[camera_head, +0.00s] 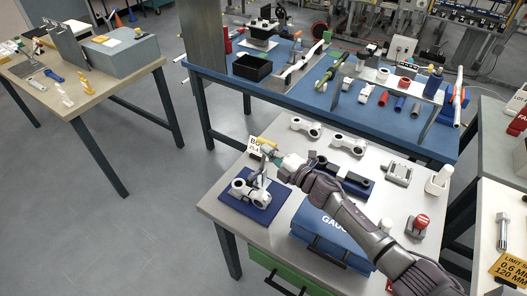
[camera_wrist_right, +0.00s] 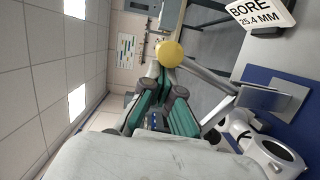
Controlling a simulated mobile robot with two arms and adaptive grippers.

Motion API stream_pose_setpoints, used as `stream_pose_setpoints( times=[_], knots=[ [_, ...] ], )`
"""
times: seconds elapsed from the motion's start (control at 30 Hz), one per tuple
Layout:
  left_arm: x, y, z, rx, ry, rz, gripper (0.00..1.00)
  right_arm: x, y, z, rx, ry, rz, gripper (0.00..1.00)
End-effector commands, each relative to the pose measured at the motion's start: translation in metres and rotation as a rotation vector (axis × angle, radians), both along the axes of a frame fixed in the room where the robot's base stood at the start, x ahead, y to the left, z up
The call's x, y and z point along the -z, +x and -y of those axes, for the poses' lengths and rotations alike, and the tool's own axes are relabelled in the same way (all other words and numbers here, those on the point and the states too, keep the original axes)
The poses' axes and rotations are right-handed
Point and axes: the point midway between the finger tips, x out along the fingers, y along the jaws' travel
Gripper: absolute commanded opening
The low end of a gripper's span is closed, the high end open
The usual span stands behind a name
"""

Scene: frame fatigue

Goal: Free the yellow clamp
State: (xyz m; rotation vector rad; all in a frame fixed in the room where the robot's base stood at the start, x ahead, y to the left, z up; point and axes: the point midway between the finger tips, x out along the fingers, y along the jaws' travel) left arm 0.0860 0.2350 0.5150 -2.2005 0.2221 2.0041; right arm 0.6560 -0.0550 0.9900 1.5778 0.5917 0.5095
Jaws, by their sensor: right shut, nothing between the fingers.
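A yellow part (camera_head: 267,142) shows beside the white BORE sign (camera_head: 255,148), over the left part of the grey table. In the right wrist view a round yellow knob (camera_wrist_right: 169,54) stands just beyond my fingertips; I cannot tell whether they touch it. The rest of the clamp is hidden or too small to make out. My right gripper (camera_head: 271,155) is shut and empty, above the blue base plate (camera_head: 265,213). Its teal-padded fingers (camera_wrist_right: 163,92) show in the wrist view. A white rod part (camera_head: 243,190) lies on the plate. My left gripper is not in view.
The BORE 25.4 MM sign (camera_wrist_right: 262,14) is close to my right gripper. A blue GAUGE box (camera_head: 315,232) stands under my right arm. More white rods (camera_head: 348,144) lie behind it. A blue bench (camera_head: 225,78) with tools stands further back.

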Motion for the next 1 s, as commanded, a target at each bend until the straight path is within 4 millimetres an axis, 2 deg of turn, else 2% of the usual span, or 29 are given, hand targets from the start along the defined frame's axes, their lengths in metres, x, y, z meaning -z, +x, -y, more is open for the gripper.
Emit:
stream_pose_setpoints(
  times=[0.03,0.13,0.37,0.7,1.0],
  knots=[
    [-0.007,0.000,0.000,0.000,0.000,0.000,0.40,-0.004,0.006,0.004,0.002,0.023,-0.035,0.00],
    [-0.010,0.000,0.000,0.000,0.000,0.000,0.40,-0.001,0.014,0.011,0.003,0.079,-0.113,0.00],
    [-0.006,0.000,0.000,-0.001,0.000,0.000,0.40,0.010,0.031,0.023,0.003,0.203,-0.284,0.00],
    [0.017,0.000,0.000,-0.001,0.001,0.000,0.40,0.025,0.048,0.035,0.002,0.206,-0.283,0.00],
    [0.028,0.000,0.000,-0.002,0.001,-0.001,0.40,0.030,0.055,0.040,0.002,0.205,-0.283,0.00]
  ],
)
